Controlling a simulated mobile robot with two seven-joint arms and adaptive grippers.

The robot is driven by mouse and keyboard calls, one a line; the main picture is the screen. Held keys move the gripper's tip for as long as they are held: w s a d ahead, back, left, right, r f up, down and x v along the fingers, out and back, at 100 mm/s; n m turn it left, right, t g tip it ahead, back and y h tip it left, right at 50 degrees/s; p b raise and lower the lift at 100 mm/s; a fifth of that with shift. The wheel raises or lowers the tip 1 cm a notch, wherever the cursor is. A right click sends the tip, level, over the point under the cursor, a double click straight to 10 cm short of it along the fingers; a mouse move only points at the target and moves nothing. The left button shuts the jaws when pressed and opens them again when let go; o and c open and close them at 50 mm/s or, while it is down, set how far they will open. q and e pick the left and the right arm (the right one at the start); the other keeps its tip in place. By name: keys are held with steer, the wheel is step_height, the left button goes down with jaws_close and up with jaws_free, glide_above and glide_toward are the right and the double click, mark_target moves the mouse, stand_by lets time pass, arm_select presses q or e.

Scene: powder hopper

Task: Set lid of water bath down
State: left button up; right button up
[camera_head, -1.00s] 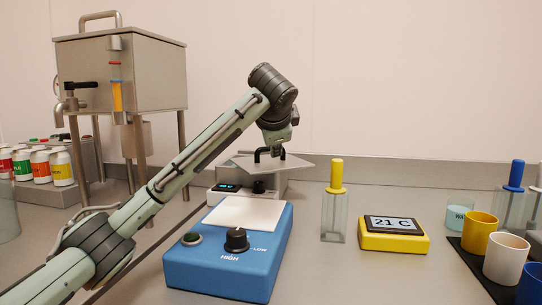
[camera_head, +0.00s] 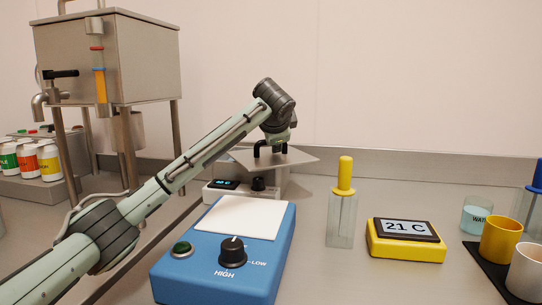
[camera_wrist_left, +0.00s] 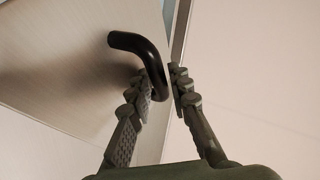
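The water bath (camera_head: 277,186) is a low metal box with a small display and a black knob, standing behind the blue hotplate. Its lid (camera_head: 294,158) is a thin grey metal plate with a black bent handle (camera_head: 258,150). The lid lies over the bath, skewed, with a corner overhanging to the right; I cannot tell whether it touches the bath. My left gripper (camera_head: 271,146) is over the lid at the handle. My right gripper is out of view.
The blue hotplate (camera_head: 222,262) stands in front of the bath. To the right are a yellow-capped clear holder (camera_head: 342,215), a yellow thermometer display (camera_head: 405,240) and cups (camera_head: 500,240).

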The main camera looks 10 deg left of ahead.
arm_select(q)
jaws_close()
steer(key=shift+r, duration=0.1)
